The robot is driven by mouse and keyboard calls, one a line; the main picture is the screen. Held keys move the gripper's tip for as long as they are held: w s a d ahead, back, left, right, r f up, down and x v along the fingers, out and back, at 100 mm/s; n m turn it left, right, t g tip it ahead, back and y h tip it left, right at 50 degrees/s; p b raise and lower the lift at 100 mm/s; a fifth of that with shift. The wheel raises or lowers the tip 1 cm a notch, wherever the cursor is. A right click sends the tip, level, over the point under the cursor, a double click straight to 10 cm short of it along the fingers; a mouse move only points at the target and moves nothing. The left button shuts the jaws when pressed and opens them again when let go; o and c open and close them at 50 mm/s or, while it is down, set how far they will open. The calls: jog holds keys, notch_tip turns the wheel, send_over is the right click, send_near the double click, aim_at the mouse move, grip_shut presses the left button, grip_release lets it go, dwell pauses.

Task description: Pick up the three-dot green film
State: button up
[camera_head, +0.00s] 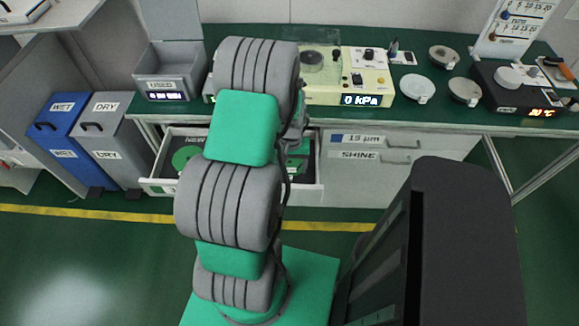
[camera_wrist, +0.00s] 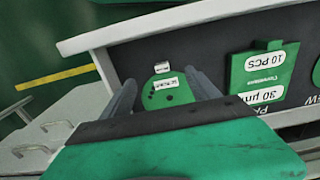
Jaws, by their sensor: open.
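The green film (camera_wrist: 166,97) is a disc lying in the open drawer, with small dark dots and a white label on its face. It shows between my fingers in the wrist view. My gripper (camera_wrist: 163,80) is open, one finger on each side of the film's visible part, with nothing held. I cannot tell how high the fingers are above it. My gripper's body hides the film's near part. In the head view a green disc (camera_head: 186,156) shows in the drawer left of my arm, and my arm hides the gripper.
The open drawer (camera_head: 160,187) has pale walls, and its rim (camera_wrist: 90,41) runs close to my fingers. A green 30 µm packet (camera_wrist: 265,72) lies to the right of the film. The green bench (camera_head: 330,112) carries a pressure unit (camera_head: 371,78). Blue (camera_head: 60,125) and grey (camera_head: 104,130) bins stand left.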

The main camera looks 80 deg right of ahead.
aim_at(289, 176)
jog(key=f, duration=0.5)
jog(key=shift+w+d, duration=0.1)
jog(key=shift+w, duration=0.1)
jog(key=shift+c, duration=0.5)
grip_shut()
